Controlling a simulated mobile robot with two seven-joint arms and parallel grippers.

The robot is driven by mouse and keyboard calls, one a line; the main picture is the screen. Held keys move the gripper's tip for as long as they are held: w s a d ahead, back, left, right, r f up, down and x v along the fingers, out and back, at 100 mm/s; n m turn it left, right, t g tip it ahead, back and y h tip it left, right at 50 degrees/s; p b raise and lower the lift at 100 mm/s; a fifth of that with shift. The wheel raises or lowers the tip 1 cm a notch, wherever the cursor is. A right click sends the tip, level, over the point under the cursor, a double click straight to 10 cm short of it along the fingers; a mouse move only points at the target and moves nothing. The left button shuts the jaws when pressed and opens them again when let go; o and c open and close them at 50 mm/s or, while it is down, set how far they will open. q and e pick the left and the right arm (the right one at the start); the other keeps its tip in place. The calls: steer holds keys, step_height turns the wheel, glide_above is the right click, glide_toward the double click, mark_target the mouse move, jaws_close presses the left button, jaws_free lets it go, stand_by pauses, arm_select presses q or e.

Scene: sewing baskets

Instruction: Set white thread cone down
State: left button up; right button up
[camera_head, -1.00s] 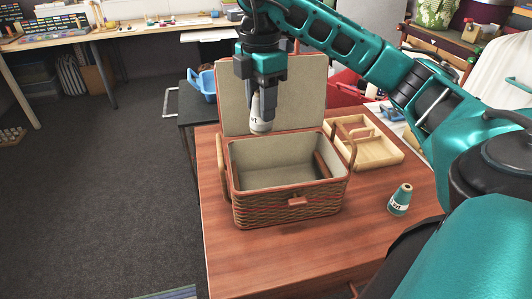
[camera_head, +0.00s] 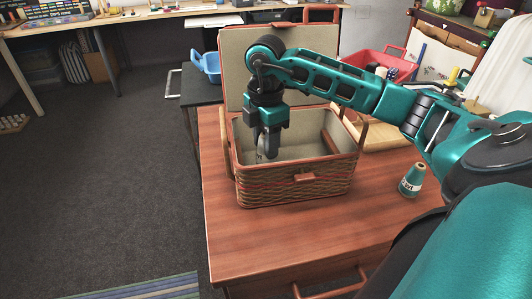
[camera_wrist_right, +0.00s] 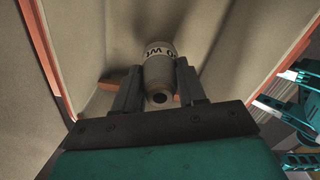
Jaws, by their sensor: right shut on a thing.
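My right gripper (camera_head: 268,150) is shut on the white thread cone (camera_head: 260,157) inside the open wicker sewing basket (camera_head: 297,191). In the head view the fingers hide most of the cone. In the right wrist view the cone (camera_wrist_right: 158,70) sits between the two fingers (camera_wrist_right: 160,92), with its narrow holed end toward the camera and a lettered band farther along. The pale lining surrounds it. I cannot tell whether the cone touches the basket floor. My left gripper is not in view.
The basket's raised lid (camera_head: 235,70) stands behind my right arm. A teal thread cone (camera_head: 412,180) stands on the wooden table (camera_head: 260,238) to the right. The table's front is clear.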

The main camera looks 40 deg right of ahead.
steer(key=shift+f, duration=1.75)
steer(key=shift+f+b, duration=0.2)
steer(key=shift+b, duration=0.15)
steer(key=o, duration=1.1)
step_height(320, 180, up, 12)
steer(key=p, duration=0.2)
steer(key=shift+r+p, duration=0.25)
steer(key=shift+p, duration=0.1)
